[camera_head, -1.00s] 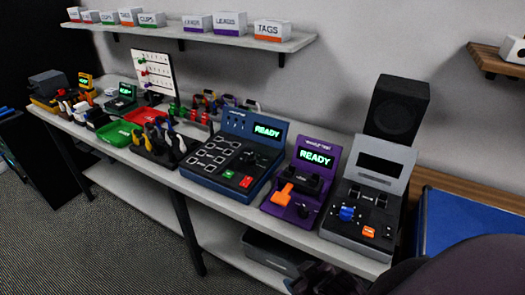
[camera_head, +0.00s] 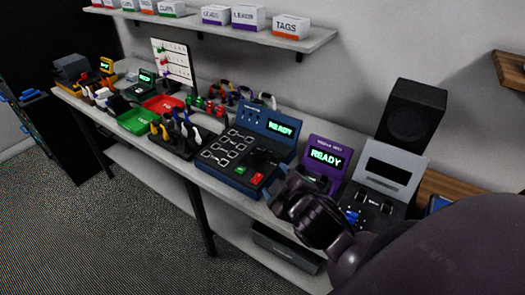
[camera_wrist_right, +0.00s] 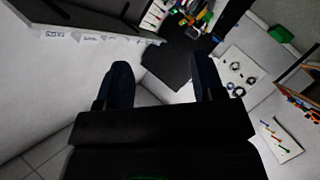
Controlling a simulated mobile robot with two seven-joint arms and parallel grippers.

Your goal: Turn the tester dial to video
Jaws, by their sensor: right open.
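The blue tester (camera_head: 222,177) stands mid-bench with a lit READY screen and several sockets. Beside it is the purple tester (camera_head: 318,141), also reading READY; its lower panel is mostly hidden behind my right gripper. The grey tester (camera_head: 400,165) at the right has a dark screen; a blue knob (camera_head: 352,216) shows partly past my arm. I cannot tell which control carries the video setting. My right gripper (camera_head: 283,193) is in front of the purple tester. In the right wrist view its fingers (camera_wrist_right: 162,82) are spread and empty. My left gripper is not in view.
A black speaker (camera_head: 412,112) stands behind the grey tester. Green (camera_head: 137,124) and red trays, tools and a pegboard fill the bench's left part. A shelf (camera_head: 318,37) with labelled boxes hangs above. A grey bin (camera_head: 285,245) sits on the lower shelf.

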